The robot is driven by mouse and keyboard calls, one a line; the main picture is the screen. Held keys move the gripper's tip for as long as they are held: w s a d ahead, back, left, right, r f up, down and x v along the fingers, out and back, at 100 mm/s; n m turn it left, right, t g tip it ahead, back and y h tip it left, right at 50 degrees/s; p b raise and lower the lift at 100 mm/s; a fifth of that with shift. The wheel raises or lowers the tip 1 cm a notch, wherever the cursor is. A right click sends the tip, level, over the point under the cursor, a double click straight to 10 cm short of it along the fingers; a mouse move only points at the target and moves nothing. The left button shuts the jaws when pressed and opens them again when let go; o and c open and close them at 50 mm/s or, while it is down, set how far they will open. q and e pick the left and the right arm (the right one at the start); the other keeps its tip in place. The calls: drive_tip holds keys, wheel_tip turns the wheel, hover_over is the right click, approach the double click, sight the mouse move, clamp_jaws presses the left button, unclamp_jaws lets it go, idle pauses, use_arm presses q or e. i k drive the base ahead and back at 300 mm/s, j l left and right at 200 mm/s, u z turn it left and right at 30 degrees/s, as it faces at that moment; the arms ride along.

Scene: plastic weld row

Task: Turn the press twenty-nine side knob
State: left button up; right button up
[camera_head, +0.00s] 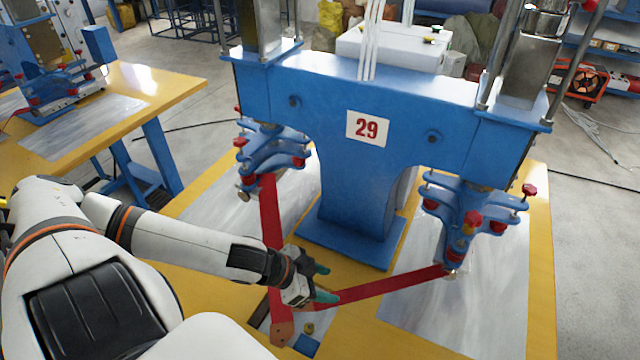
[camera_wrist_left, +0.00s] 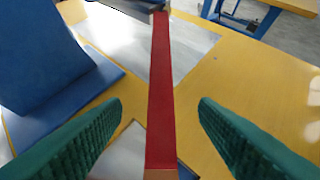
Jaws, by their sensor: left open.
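The blue press marked 29 (camera_head: 368,129) stands on a yellow table, with two clamp heads below its crossbeam. Red knobs show on the right head, one at its outer right side (camera_head: 529,190) and one at its front (camera_head: 472,219). Red knobs also show on the left head (camera_head: 298,162). I cannot tell which is the side knob. My left gripper (camera_head: 325,283) is open near the front of the press, away from these knobs. In the left wrist view a red bar (camera_wrist_left: 161,60) runs between its green fingers, with gaps on both sides. My right gripper is not in view.
Two red bars, one from the left head (camera_head: 271,215) and one from the right head (camera_head: 390,285), slant towards the table front. Metal sheets (camera_head: 425,318) lie on the yellow table (camera_head: 540,300). A second press table (camera_head: 150,85) stands at left.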

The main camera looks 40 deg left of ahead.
sight(453, 274)
drive_tip(key=k, duration=1.5)
